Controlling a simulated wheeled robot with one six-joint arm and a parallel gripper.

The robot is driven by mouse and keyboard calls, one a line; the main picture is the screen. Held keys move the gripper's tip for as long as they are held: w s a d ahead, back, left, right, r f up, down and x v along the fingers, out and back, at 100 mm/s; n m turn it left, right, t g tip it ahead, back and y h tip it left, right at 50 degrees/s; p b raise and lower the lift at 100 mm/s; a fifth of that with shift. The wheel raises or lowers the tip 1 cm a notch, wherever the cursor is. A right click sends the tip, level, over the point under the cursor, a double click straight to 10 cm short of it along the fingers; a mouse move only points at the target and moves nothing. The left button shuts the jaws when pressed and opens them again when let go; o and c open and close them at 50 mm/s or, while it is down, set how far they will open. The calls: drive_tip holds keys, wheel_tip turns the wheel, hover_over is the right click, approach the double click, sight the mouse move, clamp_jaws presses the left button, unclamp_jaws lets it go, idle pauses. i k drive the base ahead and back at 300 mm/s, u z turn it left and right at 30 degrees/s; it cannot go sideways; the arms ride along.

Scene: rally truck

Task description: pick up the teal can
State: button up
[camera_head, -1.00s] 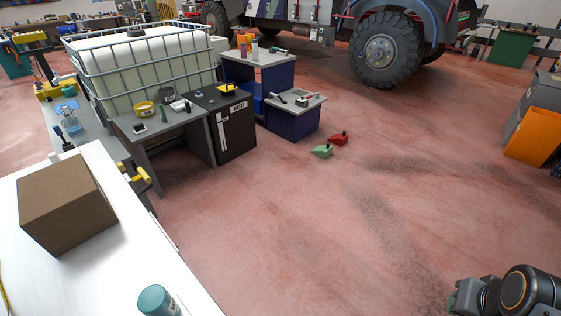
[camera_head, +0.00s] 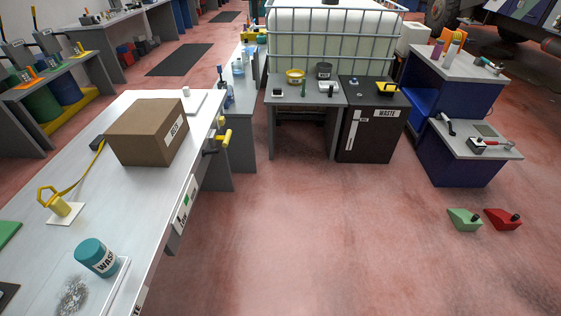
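The teal can (camera_head: 97,257) stands on the near part of the white workbench (camera_head: 140,104) at the lower left, close to its right edge. It has a teal lid and a white label with dark letters, partly readable as "WAS". It appears to stand on a thin pale plate (camera_head: 118,283) beside a dark speckled patch. My gripper is not in view, and no part of my arm shows.
A brown cardboard box (camera_head: 148,131) sits farther back on the bench. A yellow hooked holder (camera_head: 55,203) stands left of the can. Green (camera_head: 464,219) and red (camera_head: 503,219) wedges lie on the floor.

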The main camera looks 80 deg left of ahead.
sight(91, 252)
drive_tip(key=z, duration=3.15)
drive_tip(key=k, duration=2.05)
drive_tip(key=z, duration=2.15)
